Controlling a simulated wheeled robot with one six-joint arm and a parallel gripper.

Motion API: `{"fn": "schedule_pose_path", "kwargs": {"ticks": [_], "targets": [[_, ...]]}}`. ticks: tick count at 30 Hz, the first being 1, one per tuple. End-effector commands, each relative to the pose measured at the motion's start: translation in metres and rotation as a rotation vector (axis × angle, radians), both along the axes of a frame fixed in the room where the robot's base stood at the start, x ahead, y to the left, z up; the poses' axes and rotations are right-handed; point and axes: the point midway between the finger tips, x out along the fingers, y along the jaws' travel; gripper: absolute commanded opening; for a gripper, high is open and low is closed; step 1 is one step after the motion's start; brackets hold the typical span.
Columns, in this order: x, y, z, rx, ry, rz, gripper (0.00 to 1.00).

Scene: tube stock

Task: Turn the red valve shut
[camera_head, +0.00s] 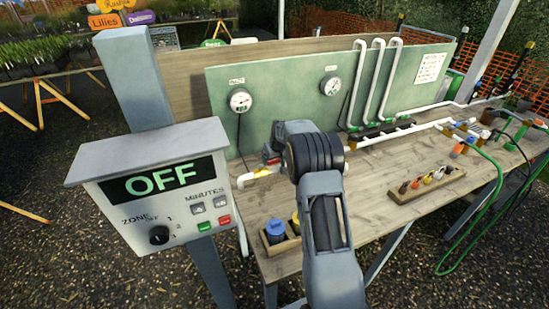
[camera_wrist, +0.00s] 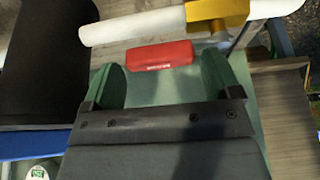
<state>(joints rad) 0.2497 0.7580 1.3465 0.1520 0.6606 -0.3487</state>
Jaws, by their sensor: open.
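The red valve handle (camera_wrist: 162,55) shows in the wrist view as a red bar beside a white pipe (camera_wrist: 135,26) with a brass fitting (camera_wrist: 218,10). Two green finger pads of my gripper (camera_wrist: 162,66) stand wide apart, one toward each end of the bar. I see a gap on both sides, and nothing is gripped. In the head view a little red of the valve (camera_head: 271,159) shows above the brass pipe piece (camera_head: 262,173), by the green panel. My arm hides much of that spot, and the fingers are hard to make out there.
A grey control box (camera_head: 150,190) reading OFF stands at the left. Gauges and white pipes are on the green panel (camera_head: 300,110) behind the wooden bench (camera_head: 390,180). A small rack (camera_head: 432,183) and a green hose (camera_head: 500,190) lie to the right.

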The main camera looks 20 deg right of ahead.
Motion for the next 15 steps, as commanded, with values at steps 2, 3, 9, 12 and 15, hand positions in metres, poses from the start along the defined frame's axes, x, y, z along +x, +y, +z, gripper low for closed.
{"fn": "schedule_pose_path", "kwargs": {"ticks": [2, 3, 9, 12, 15], "targets": [[0.0021, 0.0003, -0.0048, 0.000, 0.000, 0.000, 0.83], [0.0027, 0.0003, -0.0068, 0.000, 0.001, 0.000, 0.83], [0.0043, 0.0003, -0.0107, 0.000, 0.000, 0.000, 0.83], [0.0043, 0.0003, -0.0107, 0.000, 0.000, 0.000, 0.83], [0.0042, 0.0003, -0.0106, 0.000, 0.000, 0.000, 0.82]]}}
